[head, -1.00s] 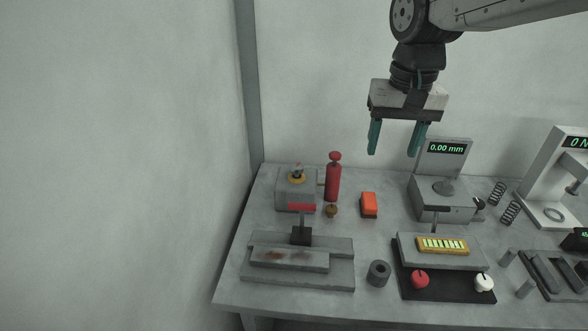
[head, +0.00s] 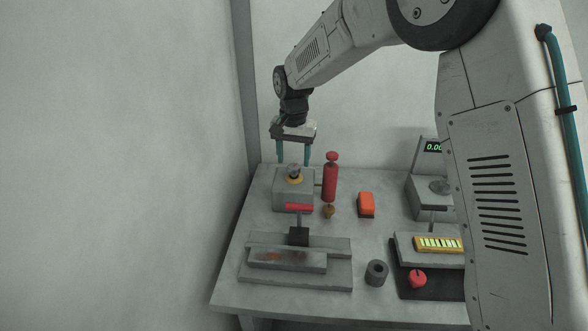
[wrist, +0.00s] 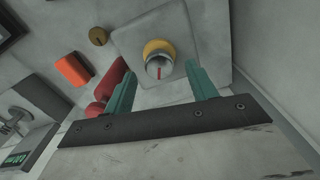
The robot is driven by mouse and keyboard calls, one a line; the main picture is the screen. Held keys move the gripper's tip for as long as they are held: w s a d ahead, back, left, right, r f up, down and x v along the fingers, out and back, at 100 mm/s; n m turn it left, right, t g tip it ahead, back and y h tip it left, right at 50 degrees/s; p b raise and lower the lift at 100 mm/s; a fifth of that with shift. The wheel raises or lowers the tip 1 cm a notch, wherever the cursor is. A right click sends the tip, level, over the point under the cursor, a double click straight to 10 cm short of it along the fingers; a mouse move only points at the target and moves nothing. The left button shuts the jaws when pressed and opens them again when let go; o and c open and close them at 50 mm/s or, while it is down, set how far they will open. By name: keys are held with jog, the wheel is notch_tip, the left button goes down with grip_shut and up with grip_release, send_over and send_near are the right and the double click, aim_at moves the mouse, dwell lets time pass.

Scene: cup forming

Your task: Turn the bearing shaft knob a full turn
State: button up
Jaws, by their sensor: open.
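The bearing shaft knob (head: 294,170) is a grey metal knob on a yellow ring (head: 294,180), on top of a grey block (head: 279,196) at the table's back left. In the wrist view the knob (wrist: 160,67) shows a red mark on its face, pointing toward the gripper side. My gripper (head: 294,162) points down over the back of the block. Its two teal fingers are apart and empty. In the wrist view the gripper (wrist: 162,80) has its fingertips either side of the knob's near edge, and no contact is visible.
A red cylinder with a red cap (head: 331,182) stands just right of the block, close to a finger in the wrist view. A brass knob (head: 328,211), an orange block (head: 366,204) and a red-handled clamp (head: 299,208) are nearby. The wall is close on the left.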

aim_at(294, 166)
jog(key=shift+f, duration=2.25)
jog(key=c, duration=1)
jog(key=shift+n, duration=2.5)
jog(key=o, duration=1)
jog(key=shift+r, duration=0.15)
